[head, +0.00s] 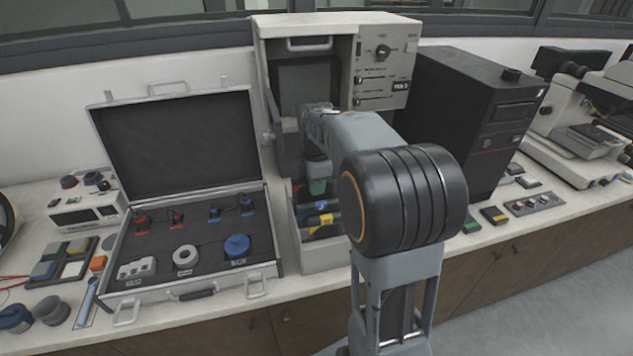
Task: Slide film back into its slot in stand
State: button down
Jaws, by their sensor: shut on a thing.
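My arm reaches over the counter to an open-topped pale bin (322,263) in front of the grey cabinet. My gripper (317,180) points down at the back of this bin, small and partly hidden by my own arm. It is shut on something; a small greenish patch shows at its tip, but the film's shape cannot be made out. Several dark pieces with yellow, red and blue marks (321,220) lie in the bin. I cannot make out a separate stand or its slot; the arm hides the bin's right side.
An open case (190,235) with red, blue and white parts lies left of the bin. A grey cabinet (385,80) with a dark opening stands behind. A black computer tower (470,115) and a microscope (585,120) stand to the right.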

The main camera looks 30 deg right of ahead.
aim_at(316, 198)
jog(key=shift+f+b, duration=1.5)
jog(key=shift+f, duration=1.05)
jog(key=c, duration=1)
grip_release()
jog(key=shift+r, duration=0.1)
notch_tip(316, 198, up, 14)
jog(key=shift+f+p, duration=0.15)
jog(key=shift+p, duration=0.45)
